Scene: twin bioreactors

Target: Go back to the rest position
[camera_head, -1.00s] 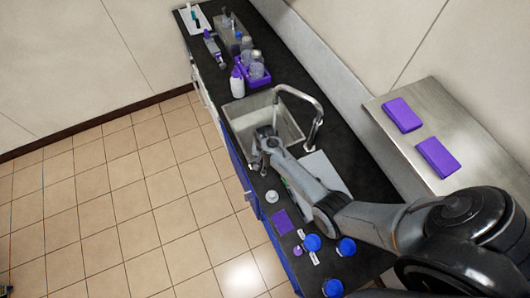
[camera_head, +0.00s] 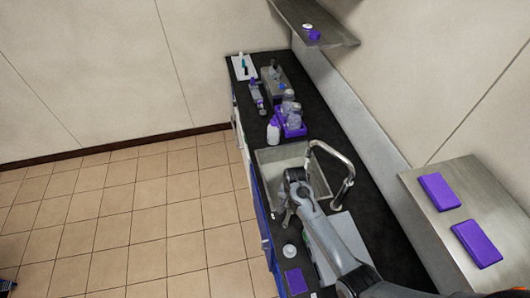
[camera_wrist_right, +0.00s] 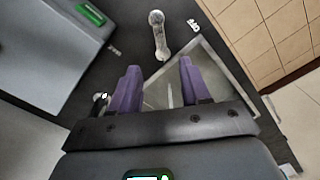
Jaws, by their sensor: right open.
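My right arm (camera_head: 318,232) comes in from the bottom right of the head view. Its gripper (camera_head: 285,210) hangs over the near end of the sink (camera_head: 268,163). In the right wrist view my right gripper (camera_wrist_right: 160,82) has its two purple fingers spread, with nothing between them. The sink basin (camera_wrist_right: 180,75) shows beyond the fingers. My left gripper is in no view.
The faucet (camera_head: 345,165) arches close beside my right arm. A purple rack of bottles (camera_head: 290,122) and a white bottle (camera_head: 273,131) stand beyond the sink. A shelf with purple boxes (camera_head: 440,191) is at right.

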